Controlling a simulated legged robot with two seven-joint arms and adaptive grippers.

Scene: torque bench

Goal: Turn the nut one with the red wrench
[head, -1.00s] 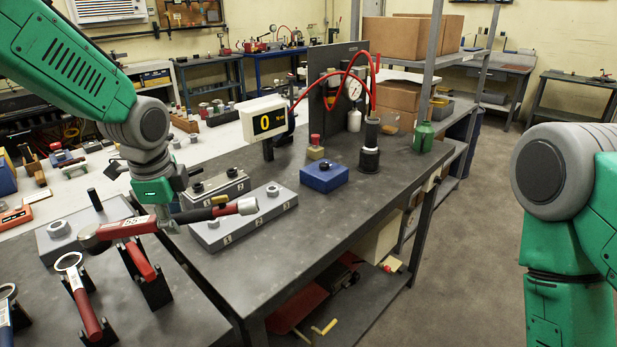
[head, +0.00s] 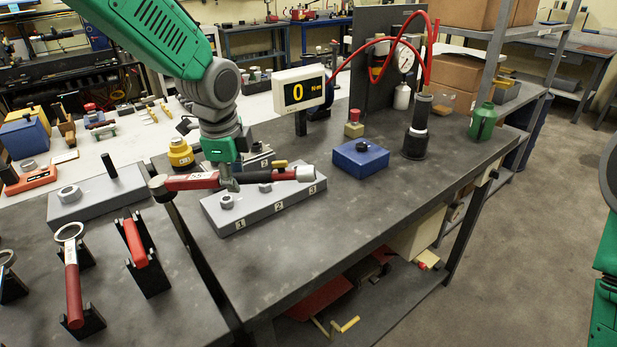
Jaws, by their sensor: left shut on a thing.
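My left gripper (head: 230,182) is shut on the red wrench (head: 190,181), which has a red body marked 55, a black shaft and a grey end. The wrench lies roughly level across the picture, in front of the back part of a grey block (head: 262,213) numbered 1, 2 and 3. Its dark head (head: 158,186) points left, beyond the block's left end. Nut one (head: 227,202) stands on the block behind label 1, to the right of the wrench head and apart from it. The gripper's fingers are partly hidden by the wrench. My right gripper is out of view.
A display (head: 299,91) reads 0. A blue box (head: 361,159) and a black cylinder (head: 416,140) stand to the right. A ring wrench (head: 72,280) and another red-handled tool (head: 135,243) rest in stands at front left. The bench front right of the block is clear.

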